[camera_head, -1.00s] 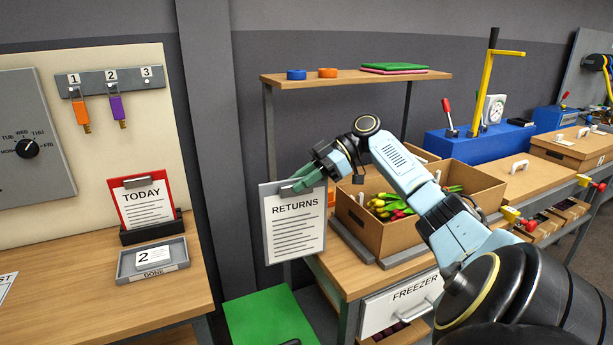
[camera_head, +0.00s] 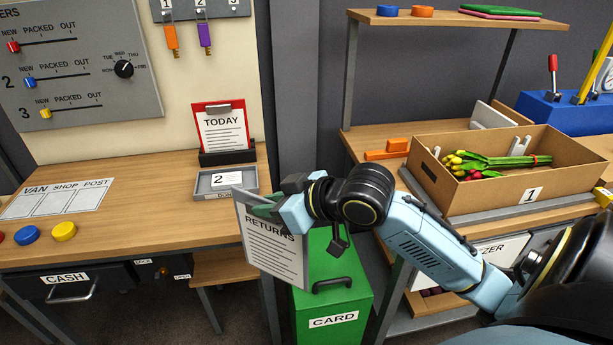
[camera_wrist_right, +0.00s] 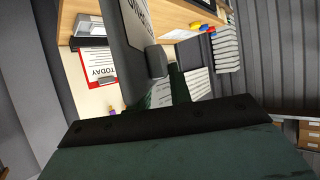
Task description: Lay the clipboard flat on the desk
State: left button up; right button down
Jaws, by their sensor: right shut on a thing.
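The clipboard (camera_head: 277,252) is a grey board with a white sheet headed RETURNS. It hangs nearly upright in the head view, in front of the desk's right end and the green bin. My right gripper (camera_head: 268,206) is shut on its top edge. In the right wrist view the clipboard (camera_wrist_right: 120,27) shows partly at the top, beside the fingers. The wooden desk (camera_head: 150,205) is at the left, and the clipboard is apart from its clear top. My left gripper is not in view.
A red TODAY clipboard (camera_head: 220,132) stands in a black holder at the desk's back right, behind a grey DONE tray (camera_head: 222,181). A VAN SHOP POST sheet (camera_head: 60,199) and coloured discs (camera_head: 64,231) lie at the left. A green CARD bin (camera_head: 335,300) stands right of the desk.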

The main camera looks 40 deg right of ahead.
jog(key=a+f+m+h, duration=0.2)
jog(key=a, duration=0.7)
jog(key=a+f+m+t+h, duration=0.1)
jog(key=a+m+h, duration=0.1)
jog(key=a, duration=0.7)
jog(key=shift+a+f, duration=0.25)
jog(key=shift+f, duration=0.15)
